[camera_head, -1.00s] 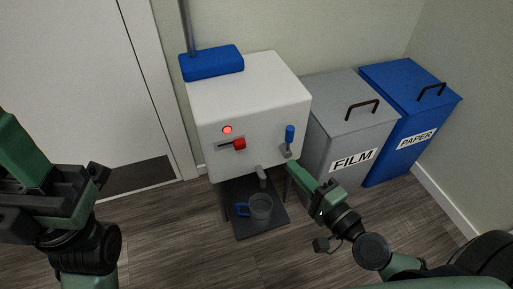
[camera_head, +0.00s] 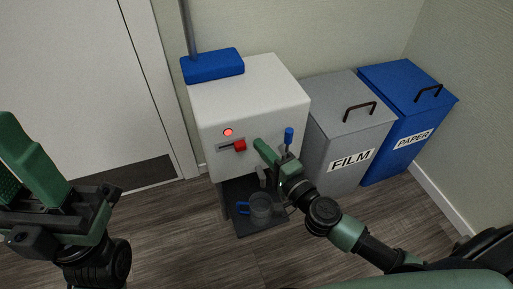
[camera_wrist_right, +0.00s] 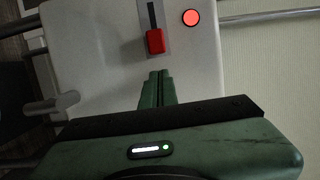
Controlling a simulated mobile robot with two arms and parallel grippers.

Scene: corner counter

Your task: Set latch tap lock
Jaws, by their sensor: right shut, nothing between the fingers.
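The white dispenser box (camera_head: 250,100) has a red latch knob (camera_head: 239,145) at the right end of a dark slot. A lit red lamp (camera_head: 228,132) is above it. A blue-handled tap lever (camera_head: 289,136) stands upright at the front's right side. My right gripper (camera_head: 259,146) is shut and empty in front of the box, between knob and lever. In the right wrist view, its fingertips (camera_wrist_right: 160,75) point at the red knob (camera_wrist_right: 155,41), with a small gap apparent. My left gripper (camera_head: 22,170) is open and empty at the left edge, away from the box.
A grey FILM bin (camera_head: 335,120) and a blue PAPER bin (camera_head: 400,85) stand to the right. Floor to the front left is open.

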